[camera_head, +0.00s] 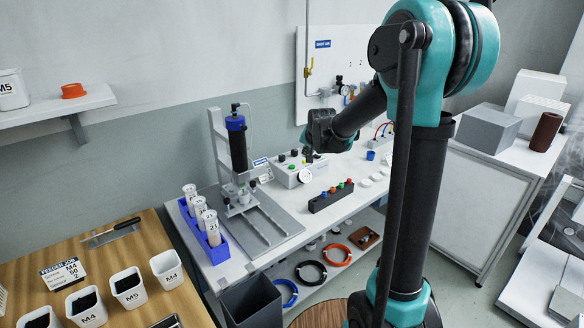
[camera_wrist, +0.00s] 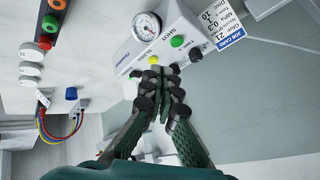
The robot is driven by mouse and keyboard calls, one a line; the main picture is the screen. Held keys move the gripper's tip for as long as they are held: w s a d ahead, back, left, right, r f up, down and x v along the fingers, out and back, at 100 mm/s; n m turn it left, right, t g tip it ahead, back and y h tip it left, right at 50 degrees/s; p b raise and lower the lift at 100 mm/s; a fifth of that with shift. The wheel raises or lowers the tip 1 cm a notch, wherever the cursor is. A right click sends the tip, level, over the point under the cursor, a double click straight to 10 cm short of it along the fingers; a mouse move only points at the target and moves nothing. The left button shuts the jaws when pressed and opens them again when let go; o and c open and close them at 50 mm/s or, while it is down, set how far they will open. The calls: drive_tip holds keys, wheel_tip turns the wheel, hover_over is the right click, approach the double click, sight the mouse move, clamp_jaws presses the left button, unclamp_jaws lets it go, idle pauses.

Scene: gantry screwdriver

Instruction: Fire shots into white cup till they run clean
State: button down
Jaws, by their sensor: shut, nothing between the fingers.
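A grey control box (camera_head: 290,173) with a round gauge and coloured buttons stands on the white bench. In the wrist view the box (camera_wrist: 170,22) shows the gauge, a yellow button (camera_wrist: 153,60), a green button (camera_wrist: 177,41) and a dark knob (camera_wrist: 195,54). My gripper (camera_wrist: 163,75) is shut and empty, its fingertips close to the button face; I cannot tell if they touch. In the head view my gripper (camera_head: 309,155) is above the box. A dispenser with a dark syringe (camera_head: 238,150) stands left of it. A small pale cup-like piece (camera_head: 243,197) is under its nozzle, partly unclear.
A blue rack (camera_head: 217,248) of labelled tubes stands left of the dispenser. A black block (camera_head: 331,196) with coloured knobs and several white discs (camera_wrist: 30,70) lie near the box. A job card (camera_wrist: 220,22) is beside it.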

drive_tip(key=r+m+t, duration=0.1)
hover_over(293, 167)
drive_tip(key=shift+a+y, duration=0.15)
drive_tip(key=shift+y, duration=0.25)
drive_tip(key=shift+f, duration=4.4)
drive_tip(key=shift+f, duration=0.2)
drive_tip(key=shift+f, duration=0.2)
drive_tip(key=shift+f, duration=0.45)
drive_tip(key=shift+r, duration=0.85)
